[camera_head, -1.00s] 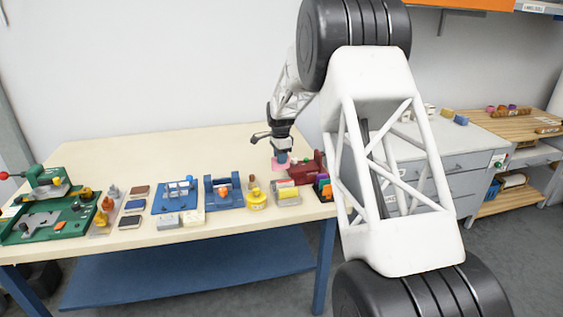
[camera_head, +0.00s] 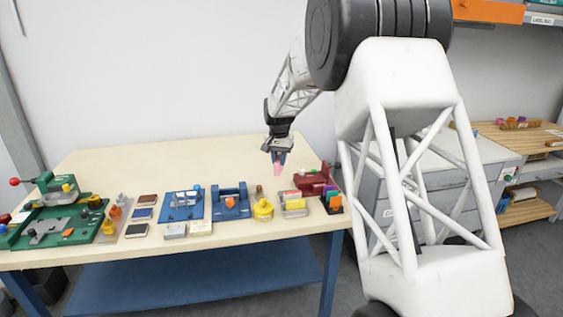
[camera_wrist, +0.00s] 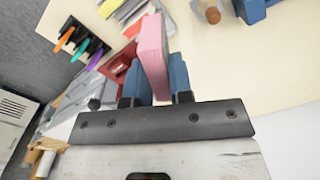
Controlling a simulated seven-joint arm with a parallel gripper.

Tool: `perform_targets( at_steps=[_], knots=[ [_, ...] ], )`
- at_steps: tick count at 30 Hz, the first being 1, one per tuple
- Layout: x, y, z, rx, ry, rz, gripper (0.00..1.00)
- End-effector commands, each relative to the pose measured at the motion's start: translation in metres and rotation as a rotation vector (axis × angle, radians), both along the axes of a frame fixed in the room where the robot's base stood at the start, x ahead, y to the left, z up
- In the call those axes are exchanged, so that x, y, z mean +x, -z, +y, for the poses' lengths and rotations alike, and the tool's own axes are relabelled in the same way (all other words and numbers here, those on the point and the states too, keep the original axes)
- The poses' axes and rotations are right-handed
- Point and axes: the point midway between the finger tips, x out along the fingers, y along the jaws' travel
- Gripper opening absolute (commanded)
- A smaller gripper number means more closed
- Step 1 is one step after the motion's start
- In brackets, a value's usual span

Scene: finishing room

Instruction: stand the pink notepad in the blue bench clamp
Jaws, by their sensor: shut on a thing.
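The pink notepad (camera_head: 278,169) hangs below my gripper (camera_head: 279,156), above the back right of the bench. In the wrist view the pink notepad (camera_wrist: 153,45) stands out edge-on between the two blue fingers of my gripper (camera_wrist: 158,78), which is shut on it. The blue bench clamp (camera_head: 231,203) stands at the front middle of the bench, with an orange knob on its front. It is to the left of my gripper and well apart from the notepad. A blue corner at the top of the wrist view may be part of the clamp.
A red clamp-like block (camera_head: 313,181) is just right of the notepad. A yellow round item (camera_head: 263,209), a card tray (camera_head: 293,204) and a dark pen holder (camera_head: 333,203) line the front. A blue fixture plate (camera_head: 183,204) is left of the clamp. The bench behind is clear.

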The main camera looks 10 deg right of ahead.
Motion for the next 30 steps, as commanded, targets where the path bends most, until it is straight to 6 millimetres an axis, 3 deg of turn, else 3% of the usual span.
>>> perform_targets(
  at_steps=[13, 30],
  knots=[
    [-0.003, -0.012, 0.027, 0.0, -0.164, -0.001, 0.0],
    [0.018, 0.003, 0.066, 0.0, 0.06, 0.0, 0.0]
  ],
)
